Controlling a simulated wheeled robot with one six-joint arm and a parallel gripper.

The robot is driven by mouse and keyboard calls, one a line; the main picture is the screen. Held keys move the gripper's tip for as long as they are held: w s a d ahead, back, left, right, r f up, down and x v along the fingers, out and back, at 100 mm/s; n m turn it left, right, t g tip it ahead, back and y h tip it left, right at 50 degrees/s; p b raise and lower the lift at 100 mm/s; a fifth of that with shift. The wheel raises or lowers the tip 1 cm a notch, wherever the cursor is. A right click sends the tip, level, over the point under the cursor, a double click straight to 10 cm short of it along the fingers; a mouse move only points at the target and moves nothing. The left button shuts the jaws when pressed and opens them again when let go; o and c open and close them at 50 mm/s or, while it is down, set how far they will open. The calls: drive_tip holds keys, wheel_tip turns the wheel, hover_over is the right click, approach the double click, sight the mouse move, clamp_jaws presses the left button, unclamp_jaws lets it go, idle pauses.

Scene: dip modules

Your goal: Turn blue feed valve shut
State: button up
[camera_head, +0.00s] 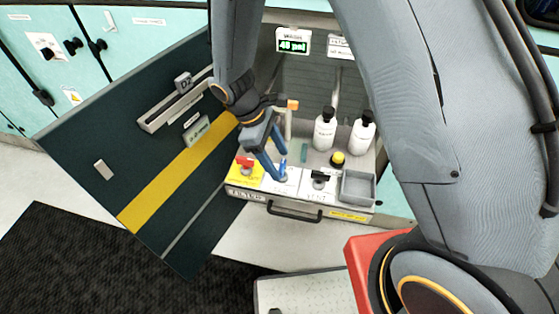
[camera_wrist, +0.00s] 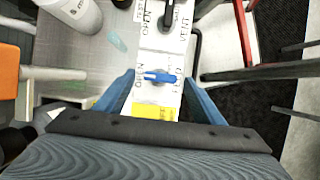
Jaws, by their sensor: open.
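The blue feed valve handle (camera_wrist: 160,77) sits on a white panel plate in the wrist view, lying roughly left to right across it. In the head view the blue handle (camera_head: 282,166) shows partly beside my fingers. My gripper (camera_wrist: 159,80) is open, with one blue finger on each side of the handle. Gaps show between the handle's ends and the fingers. In the head view my gripper (camera_head: 273,172) points down at the panel. Whether the fingers touch the plate is unclear.
A red valve (camera_head: 245,162) on a yellow plate is to the left, and a black valve (camera_head: 320,176) to the right. Two white bottles (camera_head: 324,130) and a yellow-topped button (camera_head: 338,158) stand behind. A grey bin (camera_head: 357,187) is at right. A dark open door (camera_head: 110,190) is left.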

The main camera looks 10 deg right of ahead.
drive_tip(key=shift+x, duration=0.8)
drive_tip(key=c, duration=1)
drive_tip(key=shift+c, duration=0.2)
